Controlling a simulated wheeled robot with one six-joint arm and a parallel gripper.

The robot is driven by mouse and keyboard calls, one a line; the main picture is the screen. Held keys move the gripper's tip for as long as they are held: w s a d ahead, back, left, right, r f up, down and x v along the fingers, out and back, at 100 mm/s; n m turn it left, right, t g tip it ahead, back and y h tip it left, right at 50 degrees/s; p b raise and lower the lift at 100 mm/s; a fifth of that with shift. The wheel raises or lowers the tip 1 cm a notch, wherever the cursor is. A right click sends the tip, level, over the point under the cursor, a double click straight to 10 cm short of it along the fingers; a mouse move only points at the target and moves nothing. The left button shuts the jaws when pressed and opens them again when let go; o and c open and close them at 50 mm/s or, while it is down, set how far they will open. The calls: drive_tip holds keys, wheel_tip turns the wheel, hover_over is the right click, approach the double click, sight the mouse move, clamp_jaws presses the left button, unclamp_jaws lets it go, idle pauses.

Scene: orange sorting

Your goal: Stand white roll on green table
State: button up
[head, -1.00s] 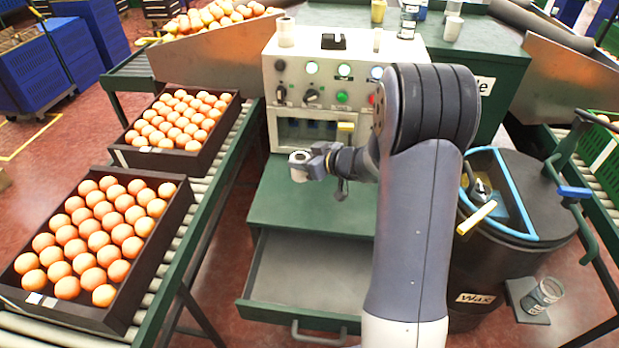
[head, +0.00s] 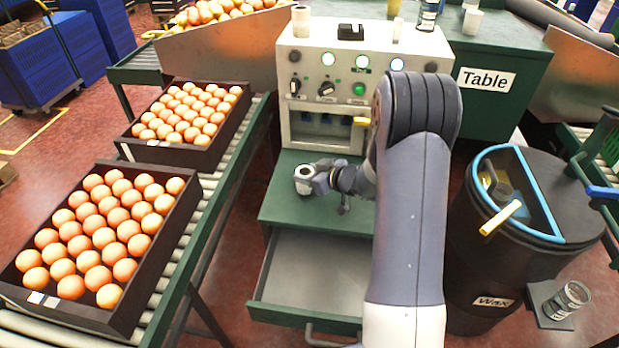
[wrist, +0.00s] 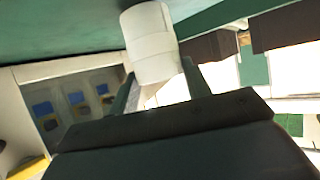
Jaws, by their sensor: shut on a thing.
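The white roll (head: 304,181) is upright between the fingers of my gripper (head: 319,181), at the left part of the green table (head: 281,206). My gripper is shut on it from the right side. In the wrist view the roll (wrist: 151,45) shows between the two fingers, with the green tabletop (wrist: 60,28) close by its end. I cannot tell whether its base touches the tabletop.
The grey control panel box (head: 325,70) stands behind the table surface. An open drawer (head: 313,270) juts out below it. Crates of oranges (head: 60,318) lie on the roller conveyor to the left. A black wax barrel (head: 490,265) stands to the right.

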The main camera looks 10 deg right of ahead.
drive_tip(key=shift+f, duration=0.35)
drive_tip(key=shift+f, duration=0.25)
drive_tip(key=o, duration=1)
drive_tip(key=shift+r, duration=0.1)
drive_tip(key=shift+r, duration=0.25)
drive_tip(key=p+v, duration=0.2)
drive_tip(key=v, duration=1)
drive_tip(key=shift+f, duration=0.1)
